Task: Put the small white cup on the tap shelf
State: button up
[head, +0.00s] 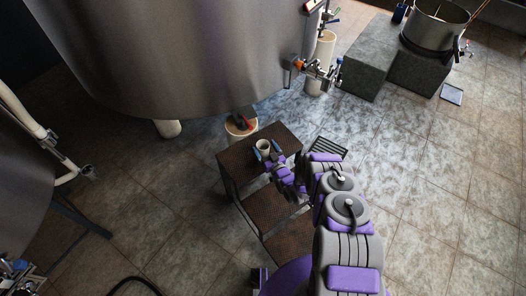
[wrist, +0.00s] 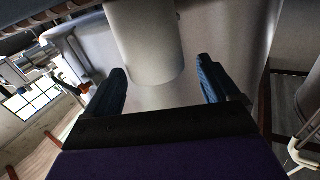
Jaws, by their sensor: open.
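The small white cup (head: 263,145) shows in the head view at the top of a dark brown stepped rack (head: 287,134). It looks upright, with its open mouth up. My gripper (head: 268,153) is at the cup, its blue-tipped fingers on either side. In the wrist view, a pale cylinder that looks like the cup (wrist: 145,45) fills the upper middle between the open fingers (wrist: 162,90). Gaps show beside it, and I see no clear finger contact. The cup's base is hidden, so I cannot tell whether it rests on the rack. I cannot identify the tap shelf for sure.
A large steel tank (head: 180,50) hangs over the back, with a tap (head: 315,70) at its right side. A white bucket (head: 240,126) stands behind the rack. Grey blocks (head: 375,62) bear a steel pot (head: 436,25). The tiled floor at right is mostly clear.

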aim_at(260, 141)
jog(key=w, duration=0.1)
jog(key=w+a, duration=0.1)
jog(key=w+f+b, duration=0.1)
jog(key=shift+w+a, duration=0.1)
jog(key=shift+a, duration=0.05)
jog(key=shift+w+a+r, duration=0.1)
jog(key=shift+w+a, duration=0.05)
jog(key=shift+w, duration=0.05)
jog(key=shift+c, duration=0.4)
jog(key=c, duration=1.1)
jog(key=shift+r, duration=0.1)
